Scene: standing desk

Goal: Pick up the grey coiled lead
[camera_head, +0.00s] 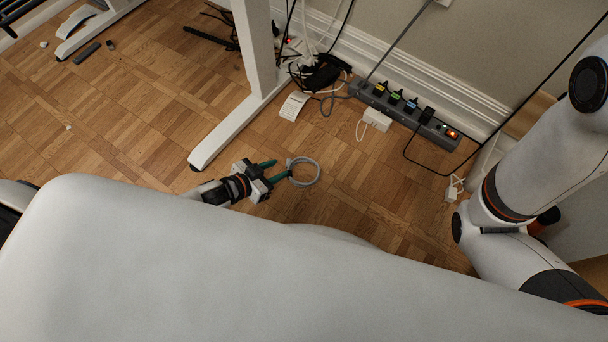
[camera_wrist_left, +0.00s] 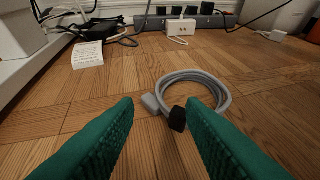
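The grey coiled lead (camera_head: 317,172) lies on the wooden floor in the head view. In the left wrist view the coiled lead (camera_wrist_left: 222,92) lies just beyond the fingertips, with a light plug end and a black plug end at its near side. My left gripper (camera_head: 271,172) has green fingers, spread apart on the near left side of the coil. Contact cannot be told. My right gripper is not visible.
A power strip (camera_head: 405,113) with plugs and a white adapter (camera_head: 377,119) lies along the wall behind the lead. A white desk leg and foot (camera_head: 228,130) stand to the left. A white label or card (camera_head: 294,105) lies near tangled cables. Floor right of the coil is clear.

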